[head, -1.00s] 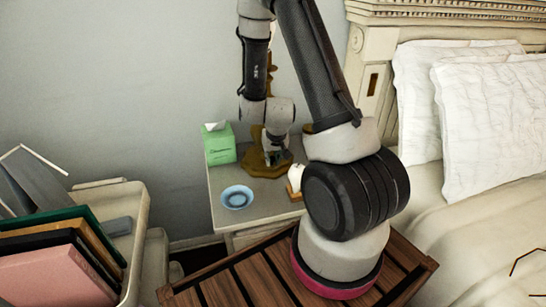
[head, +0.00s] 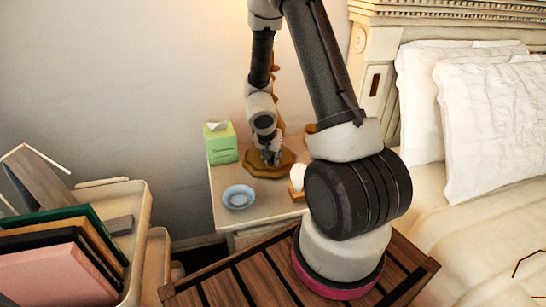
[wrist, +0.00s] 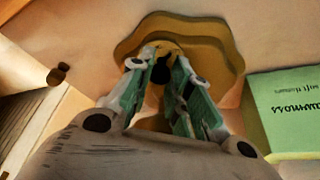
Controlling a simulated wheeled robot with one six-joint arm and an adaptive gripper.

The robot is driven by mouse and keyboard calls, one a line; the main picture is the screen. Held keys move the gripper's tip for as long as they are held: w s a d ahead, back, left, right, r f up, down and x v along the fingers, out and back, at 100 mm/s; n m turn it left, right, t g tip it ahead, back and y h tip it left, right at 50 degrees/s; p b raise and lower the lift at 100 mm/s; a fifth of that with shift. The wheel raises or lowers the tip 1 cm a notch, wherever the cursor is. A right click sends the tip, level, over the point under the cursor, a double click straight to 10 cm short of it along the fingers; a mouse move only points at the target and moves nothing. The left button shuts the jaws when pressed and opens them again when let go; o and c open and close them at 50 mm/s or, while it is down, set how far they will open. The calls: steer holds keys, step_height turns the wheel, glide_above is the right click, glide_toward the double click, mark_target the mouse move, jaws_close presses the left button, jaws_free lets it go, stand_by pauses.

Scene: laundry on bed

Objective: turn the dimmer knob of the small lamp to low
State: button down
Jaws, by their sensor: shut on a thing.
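The small lamp has a brown-gold scalloped base (head: 262,170) on the nightstand. Most of its stem and its top are hidden behind my arm or out of frame. In the wrist view the lamp base (wrist: 205,42) fills the upper middle. My gripper (head: 271,158) points down at the base, and it also shows in the wrist view (wrist: 160,62). Its fingers are closed around a small dark knob (wrist: 161,72) by the base. The knob's setting cannot be read.
On the nightstand (head: 228,180) are a green tissue box (head: 221,146) at left, a blue bowl (head: 238,197) in front and a white egg-shaped object (head: 297,177) at right. A bed stands at right, a cart with books (head: 60,262) at left.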

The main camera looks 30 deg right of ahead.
steer(key=shift+w+m, duration=0.1)
steer(key=shift+m, duration=0.2)
steer(key=shift+r, duration=0.1)
steer(key=c, duration=1.3)
jaws_free()
steer(key=v, duration=1.2)
steer(key=shift+a, duration=0.1)
